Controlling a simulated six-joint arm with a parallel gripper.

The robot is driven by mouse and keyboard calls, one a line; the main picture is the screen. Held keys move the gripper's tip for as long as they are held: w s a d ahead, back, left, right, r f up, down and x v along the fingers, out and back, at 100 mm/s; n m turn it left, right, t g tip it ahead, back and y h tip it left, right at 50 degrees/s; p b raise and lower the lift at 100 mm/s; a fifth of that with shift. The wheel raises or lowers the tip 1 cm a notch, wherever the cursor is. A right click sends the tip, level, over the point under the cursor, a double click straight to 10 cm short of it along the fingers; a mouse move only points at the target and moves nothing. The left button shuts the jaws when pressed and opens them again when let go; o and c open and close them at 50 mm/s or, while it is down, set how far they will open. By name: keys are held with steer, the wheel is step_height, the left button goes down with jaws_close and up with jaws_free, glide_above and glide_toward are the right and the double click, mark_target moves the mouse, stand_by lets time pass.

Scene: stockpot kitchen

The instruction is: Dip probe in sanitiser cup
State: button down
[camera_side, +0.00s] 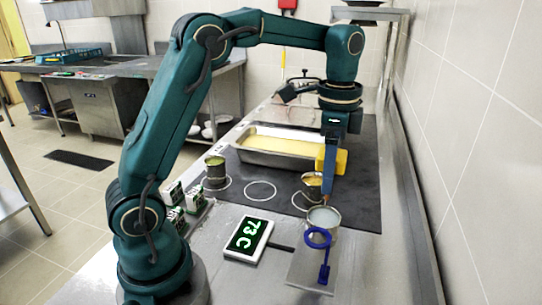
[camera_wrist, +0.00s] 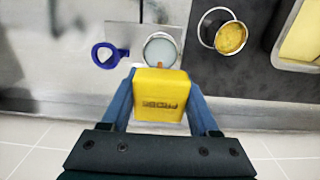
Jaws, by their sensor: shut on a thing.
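My gripper (camera_side: 328,185) is shut on the yellow probe (camera_side: 341,161), with a finger on each side of its body in the wrist view (camera_wrist: 160,95). The gripper points down above the sanitiser cup (camera_side: 334,229), a metal cup of pale cloudy liquid. The cup also shows in the wrist view (camera_wrist: 148,52), just beyond the probe. A thin probe tip points toward the cup's near rim there. I cannot tell whether the tip touches the liquid.
A blue ring stand (camera_side: 324,262) is beside the cup on a metal plate. A cup of yellow food (camera_wrist: 230,38) stands on the dark mat close by. A long tray of yellow food (camera_side: 280,147) and a green-filled cup (camera_side: 215,172) are farther back.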

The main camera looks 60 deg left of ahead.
steer(key=shift+f, duration=3.85)
steer(key=shift+r, duration=4.5)
